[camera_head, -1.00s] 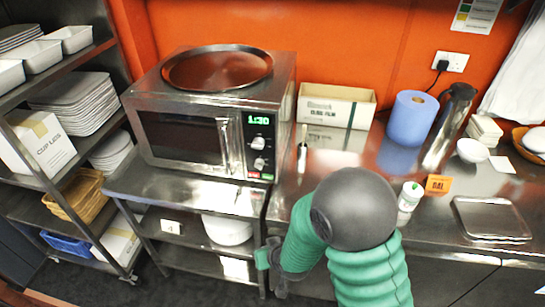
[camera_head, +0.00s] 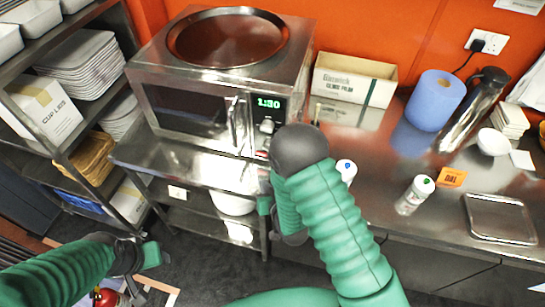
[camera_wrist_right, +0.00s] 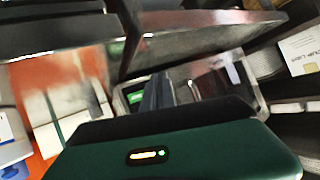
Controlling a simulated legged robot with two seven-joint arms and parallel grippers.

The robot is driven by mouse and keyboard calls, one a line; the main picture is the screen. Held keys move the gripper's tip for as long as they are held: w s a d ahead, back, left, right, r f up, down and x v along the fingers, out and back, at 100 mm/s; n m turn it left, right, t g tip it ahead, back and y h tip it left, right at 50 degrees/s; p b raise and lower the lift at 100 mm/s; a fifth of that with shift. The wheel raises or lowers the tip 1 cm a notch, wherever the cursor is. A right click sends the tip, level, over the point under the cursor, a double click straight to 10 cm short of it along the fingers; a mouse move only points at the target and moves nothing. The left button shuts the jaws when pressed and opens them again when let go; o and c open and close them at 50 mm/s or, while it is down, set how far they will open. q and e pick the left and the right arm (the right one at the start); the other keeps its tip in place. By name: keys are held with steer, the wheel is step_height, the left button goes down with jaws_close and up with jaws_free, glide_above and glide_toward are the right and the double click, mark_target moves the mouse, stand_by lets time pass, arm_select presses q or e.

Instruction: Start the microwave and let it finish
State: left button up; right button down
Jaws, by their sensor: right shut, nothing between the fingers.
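The steel microwave (camera_head: 187,110) stands on a steel shelf unit, with a round tray (camera_head: 228,38) on top. Its door looks closed, and its green display (camera_head: 269,102) reads about 1:30. Round knobs sit below the display, partly hidden by my right arm. My right gripper (camera_head: 265,190) is low in front of the microwave's right side, mostly hidden by its forearm. In the right wrist view its dark fingers (camera_wrist_right: 158,92) are shut and empty, pointing toward the microwave front (camera_wrist_right: 205,78). My left gripper (camera_head: 145,268) is low at left, away from the microwave; its opening is unclear.
A rack (camera_head: 60,160) with plates and boxes stands at left. The floor in front shows some clear room.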

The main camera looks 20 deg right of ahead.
arm_select(q)
steer(key=shift+w+d, duration=0.15)
steer(key=shift+d, duration=0.65)
arm_select(e)
steer(key=w+d, duration=0.5)
steer(key=w, duration=0.1)
steer(key=shift+w+d, duration=0.25)
steer(key=shift+d, duration=0.15)
arm_select(q)
steer(key=shift+a, duration=0.1)
arm_select(e)
steer(key=shift+a+f, duration=0.1)
steer(key=shift+a, duration=0.05)
arm_select(q)
steer(key=shift+a, duration=0.25)
arm_select(e)
steer(key=shift+a, duration=0.2)
arm_select(q)
steer(key=shift+d, duration=0.25)
arm_select(e)
steer(key=shift+d, duration=0.25)
arm_select(q)
steer(key=shift+a, duration=0.15)
arm_select(e)
steer(key=shift+a, duration=0.15)
